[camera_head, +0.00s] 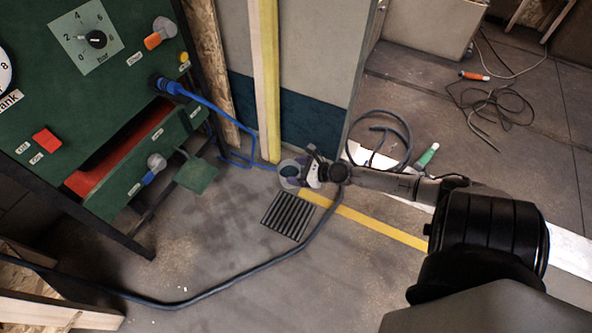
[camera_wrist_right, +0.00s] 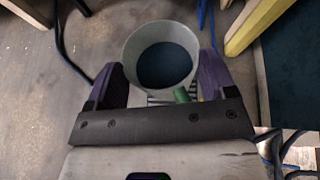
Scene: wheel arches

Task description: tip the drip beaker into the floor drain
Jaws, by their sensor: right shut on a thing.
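The drip beaker (camera_wrist_right: 135,49) is a pale, round cup with dark blue-teal contents or bottom visible inside. My right gripper (camera_wrist_right: 160,78) is shut on it, with one purple finger on each side. In the head view the beaker (camera_head: 284,174) sits in the right gripper (camera_head: 297,174), just beyond the floor drain (camera_head: 288,215), and looks roughly upright. The drain is a dark slatted grate in the floor. In the wrist view part of the grate (camera_wrist_right: 158,100) shows below the beaker. My left gripper is not in view.
A dark hose (camera_head: 250,272) runs across the floor past the drain. A green panel bench (camera_head: 100,120) with a blue hose stands left. A yellow post (camera_head: 268,80) and wall panel (camera_head: 310,60) rise behind the beaker. A coiled cable (camera_head: 385,130) and green-handled tool (camera_head: 427,155) lie right.

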